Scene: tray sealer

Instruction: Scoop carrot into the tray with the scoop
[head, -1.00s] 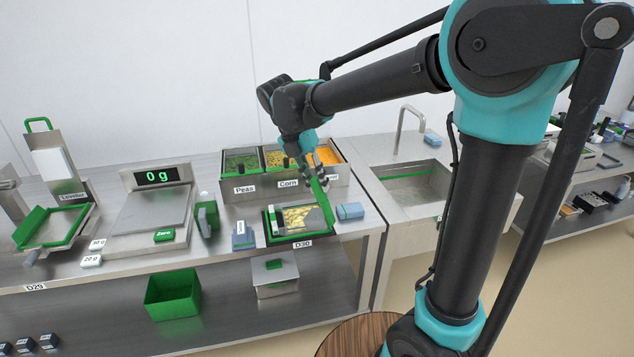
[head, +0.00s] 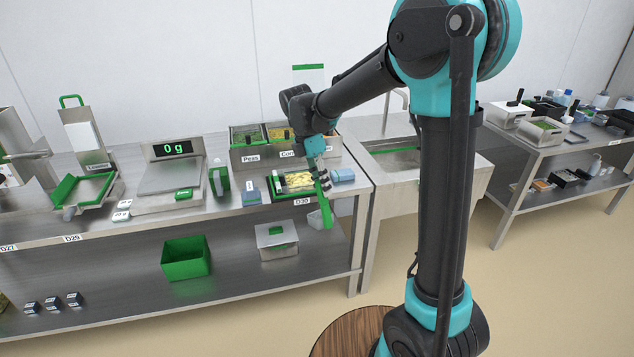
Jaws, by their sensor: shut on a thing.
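My gripper (head: 323,180) is shut on the scoop (head: 326,213), a green-handled tool with a pale scoop end hanging low. It shows in front of the counter's edge, right of the tray. I cannot tell whether the scoop carries anything. The tray (head: 275,189), dark with green edging, lies on the counter at label D30 and has pale yellow pieces in it. The steel ingredient bins stand behind it: Peas (head: 246,138) at left, Corn (head: 278,133) beside it. The orange carrot bin at their right is mostly hidden behind my arm.
A blue block (head: 343,175) lies right of the tray, another (head: 250,196) left. The scale (head: 169,176) reads 0 g, with a leveller (head: 82,188) further left. A sink (head: 400,155) is at right. A green bin (head: 186,257) and steel box (head: 277,240) sit on the lower shelf.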

